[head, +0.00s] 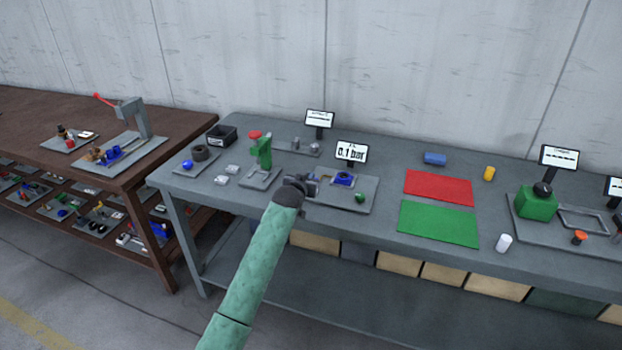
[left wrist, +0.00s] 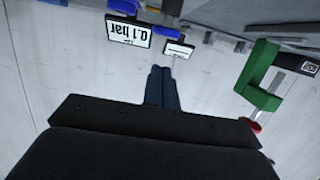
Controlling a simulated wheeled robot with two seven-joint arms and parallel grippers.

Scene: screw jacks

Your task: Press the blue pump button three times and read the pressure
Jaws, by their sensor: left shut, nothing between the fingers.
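The pump station is a grey plate (head: 332,199) on the grey table. On it are a blue part (head: 342,180), which looks like the pump button, and a green knob (head: 360,197). A display (head: 351,152) behind it reads 0.1 bar. The same display (left wrist: 127,33) shows upside down in the left wrist view. My left gripper (head: 312,187) is just left of the blue part and partly covers the plate. Its fingers (left wrist: 162,88) are together and empty. I cannot tell whether they touch anything. My right gripper is in neither view.
A green press with a red top (head: 261,151) stands left of my gripper; it also shows in the left wrist view (left wrist: 260,75). Red (head: 439,187) and green (head: 438,224) mats lie to the right. A green block (head: 536,204) stands farther right. A brown bench (head: 185,122) is at left.

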